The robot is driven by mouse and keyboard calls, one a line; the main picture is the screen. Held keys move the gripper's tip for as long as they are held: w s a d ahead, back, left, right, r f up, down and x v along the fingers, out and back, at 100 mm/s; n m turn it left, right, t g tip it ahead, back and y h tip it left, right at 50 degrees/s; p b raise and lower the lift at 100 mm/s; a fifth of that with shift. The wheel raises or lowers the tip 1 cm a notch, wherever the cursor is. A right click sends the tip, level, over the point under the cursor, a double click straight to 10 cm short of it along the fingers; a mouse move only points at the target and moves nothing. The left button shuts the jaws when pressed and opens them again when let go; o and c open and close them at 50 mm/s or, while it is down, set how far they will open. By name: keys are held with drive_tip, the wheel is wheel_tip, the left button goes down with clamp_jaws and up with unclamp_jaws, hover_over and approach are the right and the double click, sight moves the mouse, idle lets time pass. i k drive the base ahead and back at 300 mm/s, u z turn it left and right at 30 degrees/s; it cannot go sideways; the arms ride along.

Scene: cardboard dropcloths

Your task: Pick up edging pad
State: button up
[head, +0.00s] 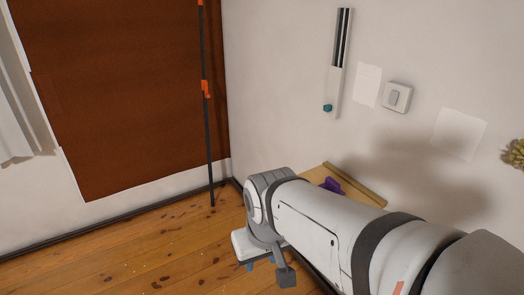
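A small purple object (332,185), possibly the edging pad, lies on a light wooden surface (313,174) against the right wall. My arm hides its lower part and much of that surface, so its full shape does not show. My gripper (262,262) points down at the lower middle, left of the purple object and nearer the camera. Blue bits show under its white housing. The picture does not show whether its fingers are apart or closed.
A dark pole (207,130) with orange clamps stands in the corner beside a brown sheet (120,95) on the wall. A light switch (397,97) and papers (459,133) are on the right wall.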

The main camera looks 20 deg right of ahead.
sight(331, 184)
drive_tip(key=i, duration=1.85)
drive_tip(key=z, duration=3.15)
